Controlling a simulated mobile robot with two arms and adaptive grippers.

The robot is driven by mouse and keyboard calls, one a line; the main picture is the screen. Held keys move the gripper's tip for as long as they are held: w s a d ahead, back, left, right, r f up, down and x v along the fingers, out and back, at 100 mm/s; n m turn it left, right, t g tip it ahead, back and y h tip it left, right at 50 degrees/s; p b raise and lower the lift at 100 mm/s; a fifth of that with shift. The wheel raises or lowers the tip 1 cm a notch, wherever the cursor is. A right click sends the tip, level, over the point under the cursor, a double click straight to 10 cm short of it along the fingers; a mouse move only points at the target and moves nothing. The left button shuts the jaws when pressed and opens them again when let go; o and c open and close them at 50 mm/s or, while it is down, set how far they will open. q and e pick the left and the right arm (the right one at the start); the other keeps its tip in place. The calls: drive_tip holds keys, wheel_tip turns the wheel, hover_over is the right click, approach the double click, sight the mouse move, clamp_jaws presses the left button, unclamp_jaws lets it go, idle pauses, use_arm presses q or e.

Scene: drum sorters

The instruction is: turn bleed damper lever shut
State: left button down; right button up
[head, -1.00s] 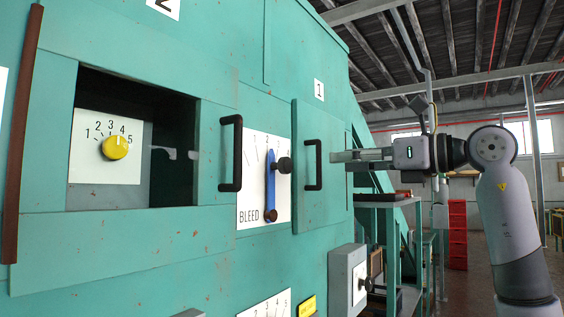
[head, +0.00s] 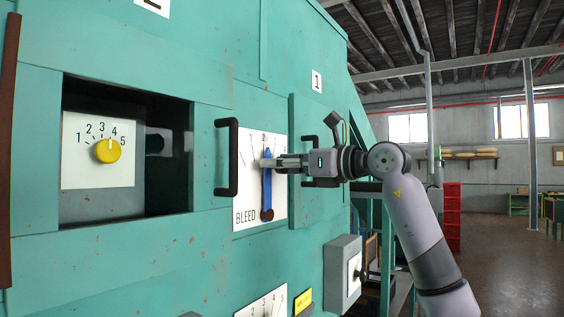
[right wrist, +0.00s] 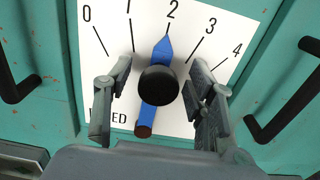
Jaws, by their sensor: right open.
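The bleed damper lever is a blue bar (head: 267,195) on a white scale plate (head: 243,192) marked BLEED, on the green machine wall. In the right wrist view its blue pointed tip (right wrist: 163,46) is by the 2 mark, and its round black knob (right wrist: 158,84) faces the camera. My right gripper (head: 268,163) is at the upper part of the lever. In the right wrist view my right gripper (right wrist: 160,66) is open, with one finger on each side of the knob and visible gaps. The fingers hide the knob in the head view. My left gripper is out of view.
Black handles stand left (head: 227,157) and right (right wrist: 286,108) of the plate. A yellow knob (head: 108,150) sits in a recess at the left. A grey switch box (head: 342,272) juts out below right. Open floor (head: 515,260) lies at the right.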

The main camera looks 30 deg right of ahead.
drive_tip(key=shift+s, duration=0.1)
drive_tip(key=shift+c, duration=0.5)
clamp_jaws()
